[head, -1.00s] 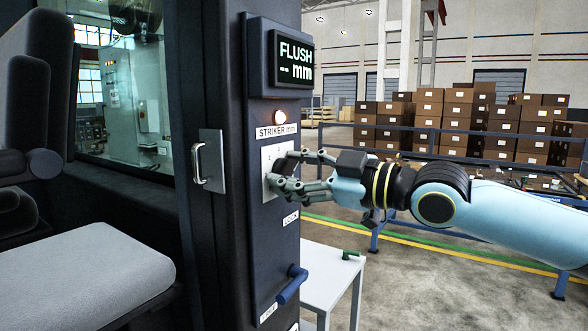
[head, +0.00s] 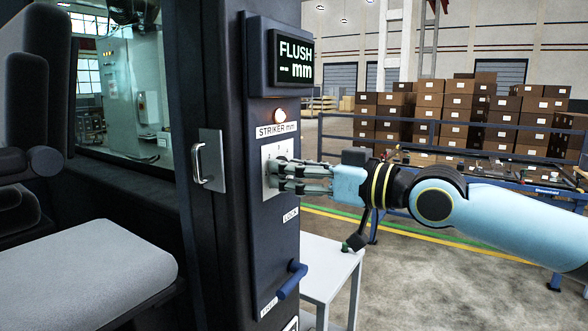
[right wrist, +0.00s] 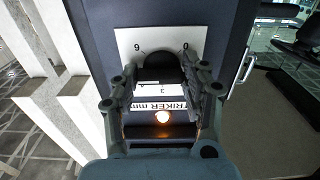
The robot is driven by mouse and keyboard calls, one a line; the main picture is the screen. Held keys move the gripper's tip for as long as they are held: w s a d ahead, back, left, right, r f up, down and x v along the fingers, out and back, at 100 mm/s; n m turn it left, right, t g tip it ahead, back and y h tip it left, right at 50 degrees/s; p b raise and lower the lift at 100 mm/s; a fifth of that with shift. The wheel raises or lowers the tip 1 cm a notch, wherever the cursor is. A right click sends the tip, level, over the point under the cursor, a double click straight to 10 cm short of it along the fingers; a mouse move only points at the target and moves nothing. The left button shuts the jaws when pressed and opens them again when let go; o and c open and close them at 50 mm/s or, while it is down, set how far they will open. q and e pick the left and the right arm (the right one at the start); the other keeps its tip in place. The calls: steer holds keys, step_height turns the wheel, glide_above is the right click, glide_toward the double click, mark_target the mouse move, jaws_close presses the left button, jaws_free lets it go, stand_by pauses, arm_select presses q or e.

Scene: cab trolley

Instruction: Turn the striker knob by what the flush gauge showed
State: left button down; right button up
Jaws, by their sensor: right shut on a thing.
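The striker knob (right wrist: 160,66) is a dark round knob on a white dial plate (right wrist: 128,42) with numbers, seen upside down in the right wrist view. My right gripper (head: 273,176) is shut on the knob, one finger on each side of it. In the head view the fingers hide the knob and part of the dial plate (head: 284,150). The STRIKER mm label (head: 276,130) sits above the plate. The flush display (head: 293,59) on the dark post shows dashes and mm, no number. My left gripper is out of view.
An orange lamp (head: 280,116) is lit between display and label. A blue handle (head: 292,279) juts from the post below. A white table (head: 330,262) stands close beneath my right arm.

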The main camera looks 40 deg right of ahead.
steer(key=shift+f, duration=0.1)
stand_by(0.3)
steer(key=o, duration=1.2)
steer(key=shift+s, duration=0.1)
steer(key=shift+c, duration=0.2)
